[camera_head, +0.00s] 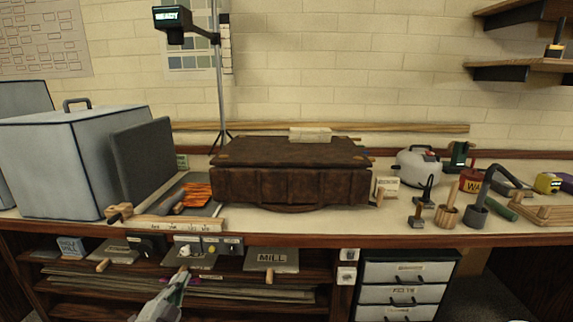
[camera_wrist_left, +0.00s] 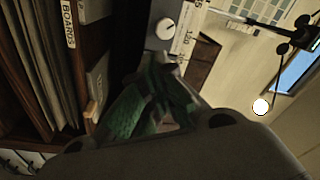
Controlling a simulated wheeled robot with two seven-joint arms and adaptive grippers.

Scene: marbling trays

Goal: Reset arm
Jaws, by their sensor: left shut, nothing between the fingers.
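My left gripper (camera_head: 183,277) shows at the bottom of the head view, low in front of the bench's open shelves. Its fingers are shut with nothing between them. In the left wrist view the green-padded fingers (camera_wrist_left: 150,105) are dark and close together, apart from the shelf boards on the left. My right gripper is in neither view.
The bench top (camera_head: 330,218) holds a brown leather case (camera_head: 290,186), a grey box (camera_head: 55,165), a dark panel (camera_head: 145,160) and a white kettle-like pot (camera_head: 417,167). Labelled boards (camera_head: 272,260) lie on the shelf below. White drawers (camera_head: 404,271) stand at right.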

